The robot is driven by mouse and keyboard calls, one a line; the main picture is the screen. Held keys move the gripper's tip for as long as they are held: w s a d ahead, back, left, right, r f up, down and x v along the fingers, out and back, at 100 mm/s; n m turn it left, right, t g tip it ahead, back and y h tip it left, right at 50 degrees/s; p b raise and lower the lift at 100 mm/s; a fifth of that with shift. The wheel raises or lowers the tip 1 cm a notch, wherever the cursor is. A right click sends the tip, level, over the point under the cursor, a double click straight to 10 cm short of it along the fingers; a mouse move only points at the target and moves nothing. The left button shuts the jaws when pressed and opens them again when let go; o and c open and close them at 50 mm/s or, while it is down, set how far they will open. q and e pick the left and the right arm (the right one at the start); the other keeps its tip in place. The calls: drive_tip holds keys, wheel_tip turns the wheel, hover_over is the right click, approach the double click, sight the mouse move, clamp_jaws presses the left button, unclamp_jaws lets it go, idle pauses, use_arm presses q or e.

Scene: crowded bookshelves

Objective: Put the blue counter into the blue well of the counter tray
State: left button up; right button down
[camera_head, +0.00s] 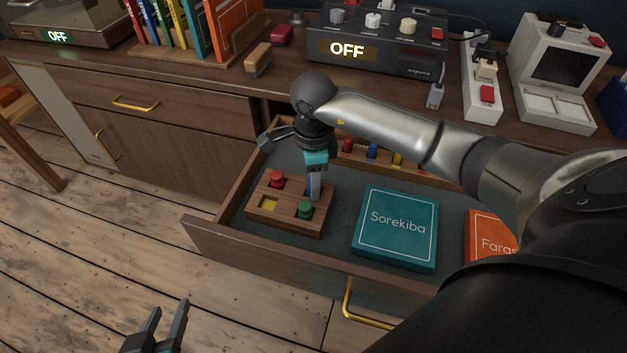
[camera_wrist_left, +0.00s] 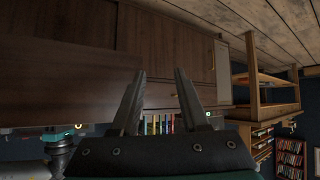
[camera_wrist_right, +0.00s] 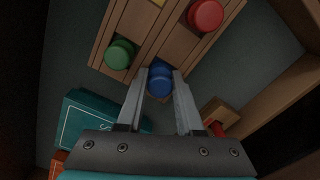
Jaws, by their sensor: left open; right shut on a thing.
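The wooden counter tray (camera_head: 282,221) sits in the open drawer, with a red counter (camera_head: 276,178) and a green counter (camera_head: 305,209) standing in it and a bare yellow well (camera_head: 270,204). My right gripper (camera_head: 314,194) points down at the tray's far right corner. In the right wrist view it is shut on the blue counter (camera_wrist_right: 160,79), which is upright between the fingertips over that corner. The blue well is hidden, and I cannot tell whether the counter touches the tray. My left gripper (camera_head: 165,330) is open and empty in front of the drawer.
The drawer (camera_head: 260,262) also holds a teal Sorekiba book (camera_head: 396,228), an orange book (camera_head: 490,236) and a rack with red, blue and yellow pieces (camera_head: 372,158) behind my right arm. A black box showing OFF (camera_head: 375,60) stands on the desk above.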

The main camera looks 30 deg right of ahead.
drive_tip(key=shift+c, duration=2.4)
unclamp_jaws()
drive_tip(key=shift+s+f, duration=0.15)
drive_tip(key=shift+f, duration=0.2)
use_arm(q)
drive_tip(key=shift+f, duration=0.1)
use_arm(e)
drive_tip(key=shift+r, duration=0.1)
drive_tip(key=shift+d+r+p, duration=0.1)
drive_tip(key=shift+r+p, duration=0.2)
drive_tip(key=shift+r, duration=0.15)
use_arm(q)
drive_tip(key=s+a+g+y+p, duration=0.3)
drive_tip(key=s+a+g, duration=0.1)
drive_tip(key=a+g, duration=0.15)
use_arm(e)
drive_tip(key=r, duration=0.6)
drive_tip(key=shift+w, duration=0.2)
use_arm(q)
wheel_tip(320, 180, down, 7)
drive_tip(key=s+p, duration=0.1)
drive_tip(key=p, duration=0.2)
drive_tip(key=shift+s+a+f+n+g, duration=0.2)
drive_tip(key=shift+s+a+n+g, duration=0.1)
drive_tip(key=shift+a+g, duration=0.05)
use_arm(e)
wheel_tip(320, 180, up, 9)
drive_tip(key=shift+a, duration=0.25)
